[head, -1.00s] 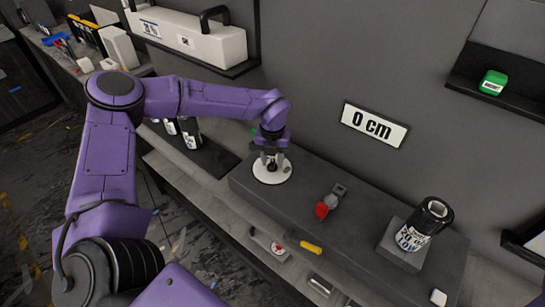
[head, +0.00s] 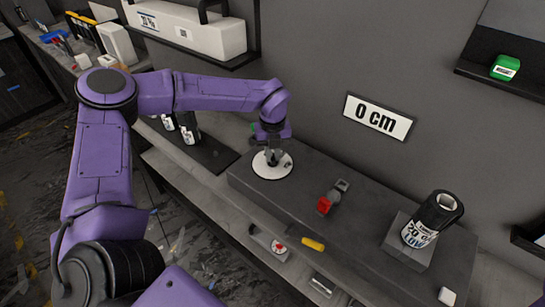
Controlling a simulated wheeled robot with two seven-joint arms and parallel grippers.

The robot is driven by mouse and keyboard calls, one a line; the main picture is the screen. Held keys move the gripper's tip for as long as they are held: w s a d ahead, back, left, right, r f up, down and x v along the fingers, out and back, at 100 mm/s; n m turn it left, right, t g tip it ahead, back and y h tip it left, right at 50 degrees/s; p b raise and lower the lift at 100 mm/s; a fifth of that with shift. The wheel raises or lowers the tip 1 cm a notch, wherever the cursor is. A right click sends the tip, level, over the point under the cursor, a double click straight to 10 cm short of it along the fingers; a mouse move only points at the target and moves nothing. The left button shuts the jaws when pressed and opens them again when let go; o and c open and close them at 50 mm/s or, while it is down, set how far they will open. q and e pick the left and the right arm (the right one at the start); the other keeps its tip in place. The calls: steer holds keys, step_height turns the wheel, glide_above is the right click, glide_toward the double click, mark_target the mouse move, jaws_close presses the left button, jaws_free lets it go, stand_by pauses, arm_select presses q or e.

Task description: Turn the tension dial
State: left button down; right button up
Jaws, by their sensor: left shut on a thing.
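The tension dial (head: 284,170) is a round white disc on top of the dark grey bench block, at its left end. My left gripper (head: 272,158) comes down on it from above and is shut on the knob at its middle. The fingers hide most of the knob, and I cannot read any marks on the disc. My right gripper is not in view.
A green box (head: 505,68) sits on a shelf. A yellow-handled tool (head: 312,243) lies lower down.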

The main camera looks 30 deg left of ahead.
arm_select(q)
steer(key=shift+n+b, duration=1)
steer(key=shift+n, duration=0.3)
steer(key=c, duration=1.1)
jaws_free()
step_height(320, 180, up, 10)
steer(key=shift+a+r+b, duration=0.1)
steer(key=shift+r+b, duration=0.15)
steer(key=shift+b, duration=0.85)
